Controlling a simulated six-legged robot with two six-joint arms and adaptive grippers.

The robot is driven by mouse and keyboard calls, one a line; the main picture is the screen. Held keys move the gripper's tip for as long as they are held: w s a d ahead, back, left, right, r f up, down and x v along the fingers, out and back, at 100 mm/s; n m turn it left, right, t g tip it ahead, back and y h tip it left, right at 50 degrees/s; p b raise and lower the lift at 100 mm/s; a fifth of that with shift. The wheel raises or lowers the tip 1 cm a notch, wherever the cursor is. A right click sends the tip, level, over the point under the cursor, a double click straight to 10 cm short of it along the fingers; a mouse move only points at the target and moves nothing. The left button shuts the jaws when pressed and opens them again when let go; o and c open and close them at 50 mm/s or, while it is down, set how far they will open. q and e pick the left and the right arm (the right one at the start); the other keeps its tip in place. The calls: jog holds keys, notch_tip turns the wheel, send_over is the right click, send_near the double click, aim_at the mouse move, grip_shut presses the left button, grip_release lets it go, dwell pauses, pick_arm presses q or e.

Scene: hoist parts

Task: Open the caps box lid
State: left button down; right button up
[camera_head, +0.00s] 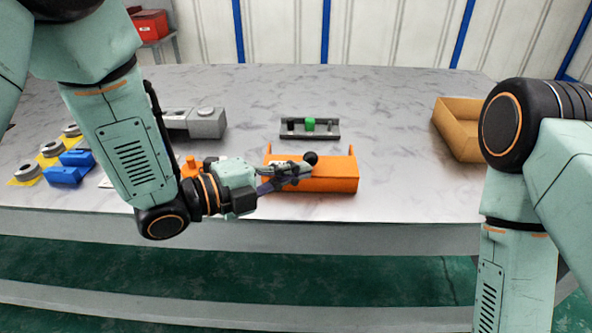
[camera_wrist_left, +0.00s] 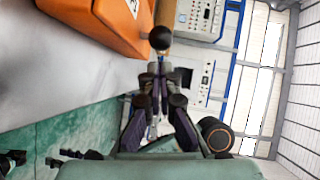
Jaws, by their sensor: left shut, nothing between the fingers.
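The orange caps box (camera_head: 335,183) stands near the front edge of the table, and it also shows at the upper left of the left wrist view (camera_wrist_left: 98,22). A black ball knob (camera_head: 310,158) shows at the box; in the left wrist view the knob (camera_wrist_left: 160,38) is just beyond my fingertips. My left gripper (camera_head: 303,171) reaches across the front of the box from the left, shut and empty, close to the knob. I cannot tell whether they touch. The gripper partly covers the box, so the lid's position is unclear. My right gripper is out of view.
A dark fixture with a green part (camera_head: 310,125) lies behind the box. An open tan tray (camera_head: 455,140) is at the right. Grey blocks (camera_head: 207,123), blue parts (camera_head: 68,168) and yellow pads with grey rings are at the left. The table middle right is clear.

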pick_arm(q)
jog(key=shift+w+f, duration=0.15)
jog(key=shift+w, duration=0.4)
jog(key=shift+d, duration=0.1)
jog(key=shift+w+b, duration=0.35)
jog(key=shift+w, duration=2.75)
jog(key=shift+s, duration=0.1)
